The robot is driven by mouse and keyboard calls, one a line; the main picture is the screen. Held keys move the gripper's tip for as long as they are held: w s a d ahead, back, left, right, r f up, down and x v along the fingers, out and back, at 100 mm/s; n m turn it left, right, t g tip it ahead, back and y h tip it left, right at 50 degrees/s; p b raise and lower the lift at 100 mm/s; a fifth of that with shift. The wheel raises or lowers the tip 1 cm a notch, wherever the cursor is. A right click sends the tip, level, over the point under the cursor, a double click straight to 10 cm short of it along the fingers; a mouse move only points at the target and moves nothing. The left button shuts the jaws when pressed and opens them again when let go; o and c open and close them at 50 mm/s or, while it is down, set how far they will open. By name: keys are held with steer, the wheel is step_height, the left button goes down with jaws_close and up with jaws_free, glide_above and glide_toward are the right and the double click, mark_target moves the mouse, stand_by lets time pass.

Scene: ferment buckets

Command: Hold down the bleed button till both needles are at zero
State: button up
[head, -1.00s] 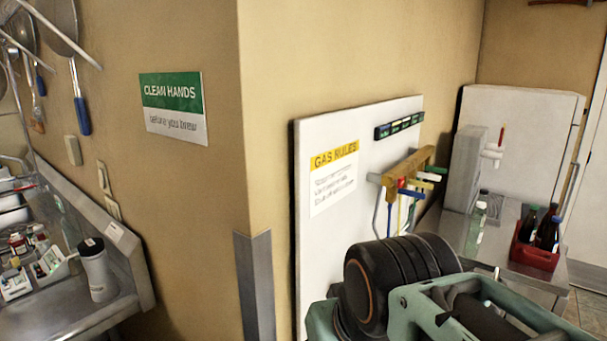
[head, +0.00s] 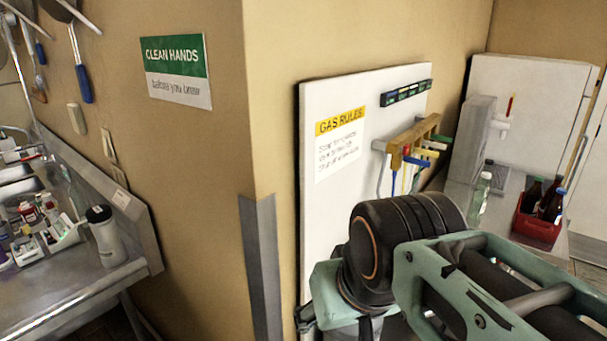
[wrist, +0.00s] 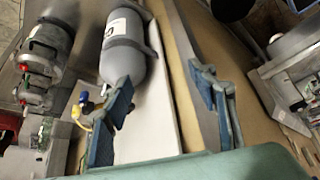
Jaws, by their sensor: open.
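The bleed button and the two needles cannot be made out in either view. A brown wooden rack (head: 415,138) with coloured pieces and hanging hoses or cords is on the white gas rules board (head: 318,220) in the head view. In the wrist view a grey gas cylinder (wrist: 122,50) lies beyond my gripper (wrist: 162,92), with small yellow and blue fittings (wrist: 86,108) to its left. My gripper's two blue-green fingers are apart, with nothing between them. In the head view my arm hides the lower part of the board, and my gripper is not seen.
A wall corner with a metal guard (head: 262,265) stands left of the board. A sink counter (head: 95,285) with small containers is at left. At right a steel table holds a red crate of bottles (head: 538,228) and a clear bottle (head: 479,200). Metal kegs (wrist: 45,50) show in the wrist view.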

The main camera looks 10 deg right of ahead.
jaws_close()
stand_by(1.4)
